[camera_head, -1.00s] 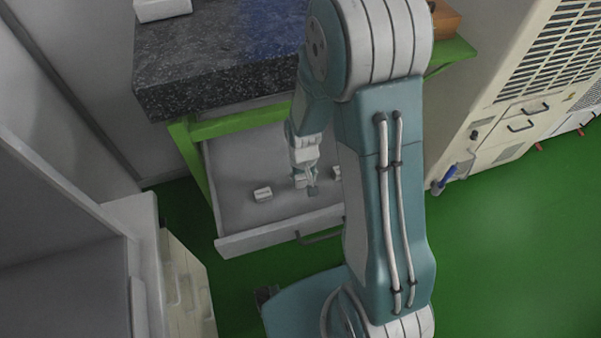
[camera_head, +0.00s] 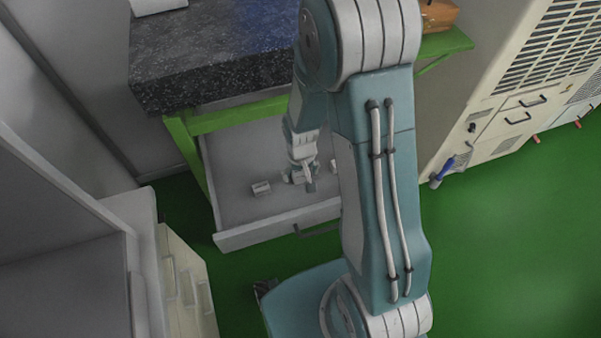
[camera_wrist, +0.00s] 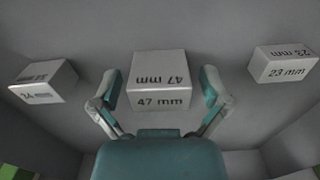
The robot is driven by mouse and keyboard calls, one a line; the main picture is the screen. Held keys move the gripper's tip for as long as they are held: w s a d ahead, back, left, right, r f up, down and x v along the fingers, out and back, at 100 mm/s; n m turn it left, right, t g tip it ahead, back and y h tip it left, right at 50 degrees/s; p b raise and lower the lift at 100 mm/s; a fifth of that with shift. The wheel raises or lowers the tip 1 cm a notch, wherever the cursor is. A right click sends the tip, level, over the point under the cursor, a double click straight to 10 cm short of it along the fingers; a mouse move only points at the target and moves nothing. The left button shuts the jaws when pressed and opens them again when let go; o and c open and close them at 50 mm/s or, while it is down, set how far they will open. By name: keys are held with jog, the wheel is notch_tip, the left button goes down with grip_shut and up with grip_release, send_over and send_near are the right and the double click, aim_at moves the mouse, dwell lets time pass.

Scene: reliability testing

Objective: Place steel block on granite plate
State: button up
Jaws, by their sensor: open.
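A steel block marked "47 mm" (camera_wrist: 158,82) lies in the drawer, between the open fingers of my gripper (camera_wrist: 158,95) in the wrist view. The fingers stand on both sides of it, and I cannot tell whether either touches it. In the head view my gripper (camera_head: 300,178) is low inside the open drawer (camera_head: 235,205), and the 47 mm block is not clear there. The dark speckled granite plate (camera_head: 205,75) is on the green-framed table above the drawer.
A block marked "24 mm" (camera_wrist: 43,82) lies left and one marked "23 mm" (camera_wrist: 284,65) right in the wrist view. The drawer's front wall (camera_head: 270,233) is close to my gripper.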

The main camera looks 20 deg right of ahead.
jog(key=r, duration=1.1)
jog(key=shift+s+a, duration=0.2)
jog(key=s+r+t, duration=0.2)
jog(key=s+r, duration=0.4)
jog(key=r, duration=0.3)
jog(key=s+r+t, duration=0.3)
jog(key=s+r, duration=0.3)
jog(key=r, duration=0.4)
jog(key=shift+s+d+r, duration=0.2)
jog(key=shift+s+r, duration=0.1)
jog(key=shift+s, duration=0.1)
jog(key=shift+o, duration=0.2)
jog(key=shift+s+r+t, duration=0.2)
jog(key=shift+s+t, duration=0.1)
jog(key=shift+s, duration=0.15)
jog(key=g, duration=0.6)
send_over(300, 172)
jog(key=f, duration=1.9)
jog(key=shift+w+d, duration=0.15)
jog(key=shift+d, duration=0.25)
jog(key=f, duration=1.1)
jog(key=shift+w+a+f, duration=0.1)
jog(key=shift+a, duration=0.15)
jog(key=c, duration=1.4)
